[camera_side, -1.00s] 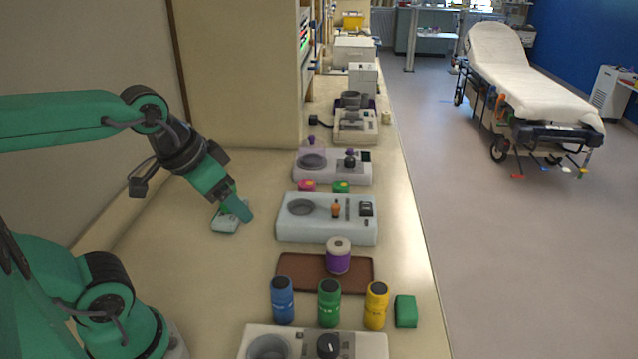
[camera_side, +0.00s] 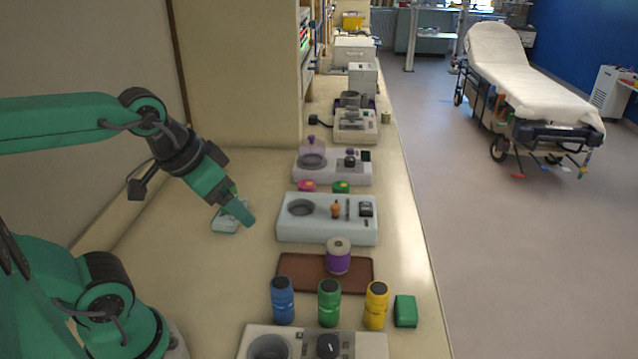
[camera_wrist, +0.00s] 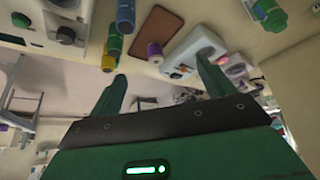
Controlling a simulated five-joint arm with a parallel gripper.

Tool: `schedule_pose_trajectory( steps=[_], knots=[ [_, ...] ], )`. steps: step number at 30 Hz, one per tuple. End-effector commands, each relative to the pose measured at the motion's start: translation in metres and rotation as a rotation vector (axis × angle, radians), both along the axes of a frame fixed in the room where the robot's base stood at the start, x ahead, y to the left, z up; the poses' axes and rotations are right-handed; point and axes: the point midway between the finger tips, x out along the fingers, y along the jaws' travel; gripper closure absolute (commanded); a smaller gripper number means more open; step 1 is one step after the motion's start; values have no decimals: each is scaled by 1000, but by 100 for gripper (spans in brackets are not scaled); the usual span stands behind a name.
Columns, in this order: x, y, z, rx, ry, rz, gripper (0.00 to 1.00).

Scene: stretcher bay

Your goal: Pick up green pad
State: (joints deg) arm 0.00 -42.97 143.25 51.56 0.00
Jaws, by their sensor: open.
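The green pad (camera_side: 405,311) is a small dark green block lying on the counter, just right of the yellow bottle (camera_side: 376,305). I cannot make it out in the wrist view. My gripper (camera_side: 243,212) is above the counter, left of the pale blue device and well up and left of the pad. In the wrist view my gripper (camera_wrist: 160,85) shows its two green fingers spread apart with nothing between them.
A green bottle (camera_side: 329,303) and a blue bottle (camera_side: 283,300) stand left of the yellow one. Behind them is a brown tray (camera_side: 300,272) with a purple-and-white spool (camera_side: 338,256). A pale blue device (camera_side: 325,229) and a white device (camera_side: 370,345) flank this area.

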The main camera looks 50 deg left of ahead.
Motion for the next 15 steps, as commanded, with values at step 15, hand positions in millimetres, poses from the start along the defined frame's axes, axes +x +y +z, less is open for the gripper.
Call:
schedule_pose_trajectory(
  steps=[15],
  knots=[
    [16, -7, 5, 9, 30, -44, 18]
  ],
)
